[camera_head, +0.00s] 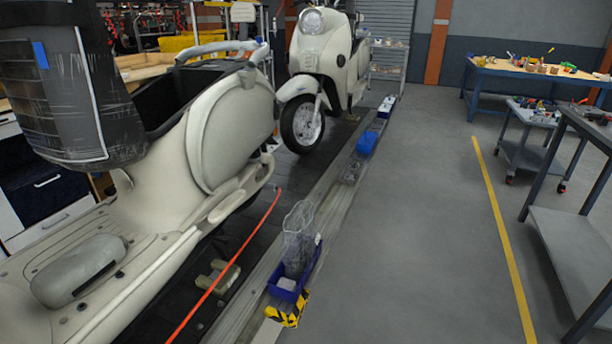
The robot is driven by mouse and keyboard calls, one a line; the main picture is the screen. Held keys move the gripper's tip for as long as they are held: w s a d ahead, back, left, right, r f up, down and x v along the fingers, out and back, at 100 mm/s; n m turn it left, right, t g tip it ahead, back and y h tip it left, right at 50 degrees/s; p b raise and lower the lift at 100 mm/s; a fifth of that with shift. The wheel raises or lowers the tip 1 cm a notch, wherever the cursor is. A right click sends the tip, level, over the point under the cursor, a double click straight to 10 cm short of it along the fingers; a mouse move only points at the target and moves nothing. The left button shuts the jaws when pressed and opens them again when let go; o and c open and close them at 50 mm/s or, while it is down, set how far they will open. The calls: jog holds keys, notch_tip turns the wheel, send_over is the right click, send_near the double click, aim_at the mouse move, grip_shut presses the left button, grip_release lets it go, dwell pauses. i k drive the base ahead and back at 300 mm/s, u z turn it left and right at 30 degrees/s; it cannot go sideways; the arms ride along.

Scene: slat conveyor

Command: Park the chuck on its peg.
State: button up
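I cannot make out a chuck or a peg for certain in the head view. A thin orange hose or cord (225,270) runs from the bottom edge up along the conveyor, and its far end (278,190) shows a small red tip beside the near scooter. What that tip is attached to is too small to tell. My gripper is not in view.
A cream scooter (225,130) fills the left, and another (322,60) stands behind it on the slat conveyor. A blue bin (287,286) with a wire basket (298,240) sits at the conveyor's edge. The grey floor (430,220) is clear; a cart (570,230) stands right.

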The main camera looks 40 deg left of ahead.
aim_at(270, 186)
jog(key=u, duration=0.25)
jog(key=i, duration=1.1)
jog(key=u, duration=1.45)
jog(key=i, duration=0.75)
jog(key=u, duration=0.8)
jog(key=i, duration=0.55)
